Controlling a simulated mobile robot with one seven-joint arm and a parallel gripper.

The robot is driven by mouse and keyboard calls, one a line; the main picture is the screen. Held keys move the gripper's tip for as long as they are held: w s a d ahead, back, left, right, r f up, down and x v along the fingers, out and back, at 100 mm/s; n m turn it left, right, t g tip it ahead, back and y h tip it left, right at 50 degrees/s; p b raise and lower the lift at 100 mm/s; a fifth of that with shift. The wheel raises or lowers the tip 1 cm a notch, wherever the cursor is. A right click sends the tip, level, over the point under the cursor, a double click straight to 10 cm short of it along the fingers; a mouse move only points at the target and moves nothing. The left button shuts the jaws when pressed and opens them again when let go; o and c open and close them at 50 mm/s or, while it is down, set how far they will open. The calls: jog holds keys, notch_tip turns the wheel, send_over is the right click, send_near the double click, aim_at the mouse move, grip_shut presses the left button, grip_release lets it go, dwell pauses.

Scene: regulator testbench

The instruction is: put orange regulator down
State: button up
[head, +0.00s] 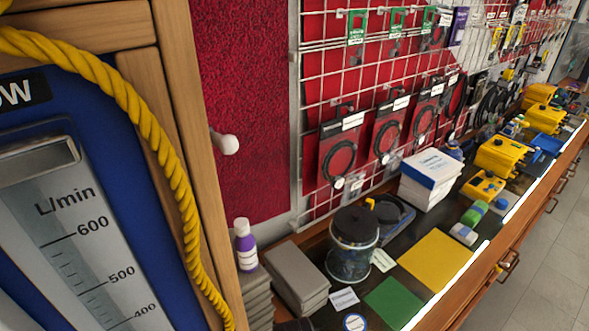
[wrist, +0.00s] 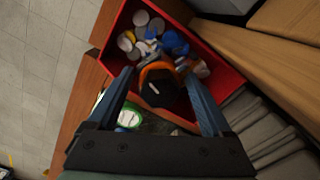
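The orange regulator (wrist: 158,70), with a dark, many-sided end facing the camera, sits between my gripper's two blue fingers in the wrist view. My gripper (wrist: 158,72) appears shut on it, the fingertips at its left and right sides. The regulator is over the red bin (wrist: 235,72) in this view and hides part of its contents. Its height above them is hard to judge. My gripper and the held regulator do not show in the head view.
Small white, blue and metal parts (wrist: 143,28) lie in the bin. Grey boxes (head: 297,277), a glass jar (head: 350,259), and green (head: 393,301) and yellow (head: 441,262) mats are on the bench. A wooden flow-meter panel (head: 181,130) stands close on the left.

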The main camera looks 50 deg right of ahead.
jog(key=shift+o, duration=0.6)
jog(key=shift+r, duration=0.1)
notch_tip(320, 180, up, 12)
jog(key=shift+r+p, duration=0.15)
jog(key=shift+p, duration=0.3)
